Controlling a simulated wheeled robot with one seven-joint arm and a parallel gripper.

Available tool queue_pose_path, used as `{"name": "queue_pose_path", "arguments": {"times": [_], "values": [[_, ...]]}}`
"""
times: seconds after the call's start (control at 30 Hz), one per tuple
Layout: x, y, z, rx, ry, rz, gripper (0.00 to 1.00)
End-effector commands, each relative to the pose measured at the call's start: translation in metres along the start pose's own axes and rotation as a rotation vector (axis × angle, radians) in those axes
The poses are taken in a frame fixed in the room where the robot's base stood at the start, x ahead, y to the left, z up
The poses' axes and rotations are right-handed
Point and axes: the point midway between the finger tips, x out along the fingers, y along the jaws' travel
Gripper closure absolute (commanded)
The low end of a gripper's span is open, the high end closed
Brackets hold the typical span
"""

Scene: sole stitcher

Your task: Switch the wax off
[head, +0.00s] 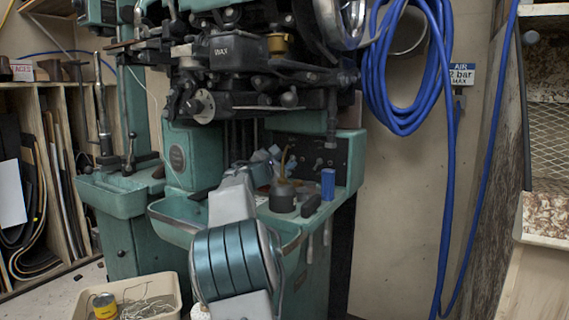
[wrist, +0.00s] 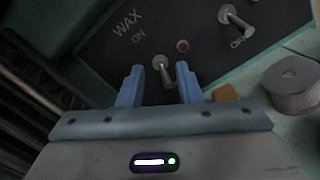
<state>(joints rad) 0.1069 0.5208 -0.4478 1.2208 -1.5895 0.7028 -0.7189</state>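A dark switch panel (wrist: 205,45) fills the top of the wrist view, with a "WAX" label (wrist: 127,20) and "ON" under it. Right below is a metal toggle switch (wrist: 161,68), its lever pointing down in the picture, away from that "ON". My gripper (wrist: 160,68) is open, its two blue fingers on either side of this toggle with gaps; whether either touches it I cannot tell. In the head view the panel (head: 334,150) is on the green machine, and my gripper (head: 268,157) is at its left part, hiding the wax toggle.
A grey round object (wrist: 294,78) stands right of my fingers. On the machine's ledge are a dark pot (head: 282,198) and a blue block (head: 328,184). Machine parts hang above.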

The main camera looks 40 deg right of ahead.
Motion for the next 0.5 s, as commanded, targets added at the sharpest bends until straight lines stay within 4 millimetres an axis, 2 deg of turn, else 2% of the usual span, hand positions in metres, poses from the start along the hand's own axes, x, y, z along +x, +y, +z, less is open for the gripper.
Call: {"name": "queue_pose_path", "arguments": {"times": [0.27, 0.37, 0.5], "values": [[-0.006, 0.001, 0.0, 0.0, 0.001, 0.001, 0.68], [-0.018, 0.001, 0.0, -0.001, 0.003, 0.001, 0.68], [-0.045, 0.002, 0.001, 0.001, 0.004, 0.002, 0.68]]}}
